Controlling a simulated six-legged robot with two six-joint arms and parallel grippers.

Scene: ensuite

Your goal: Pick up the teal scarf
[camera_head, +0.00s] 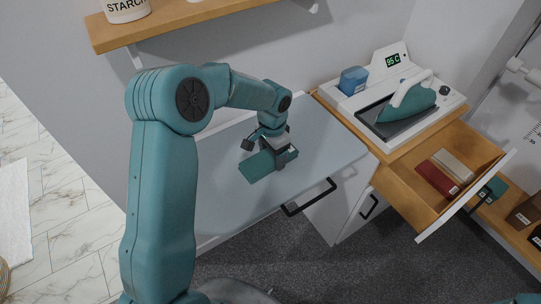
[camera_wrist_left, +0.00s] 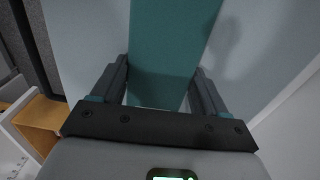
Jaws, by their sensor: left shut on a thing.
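The teal scarf (camera_head: 255,168) is a flat folded strip at the grey-blue board, under my left gripper (camera_head: 268,151). In the left wrist view the scarf (camera_wrist_left: 168,45) runs between the two fingers of the left gripper (camera_wrist_left: 158,75). The gripper is shut on the scarf, with one finger at each side of it. I cannot tell whether the scarf touches the board or is just above it.
The grey-blue board (camera_head: 320,145) is otherwise clear. An open drawer (camera_head: 400,192) holds a red (camera_head: 437,180) and a beige folded item (camera_head: 453,165). A shelf (camera_head: 190,25) hangs above.

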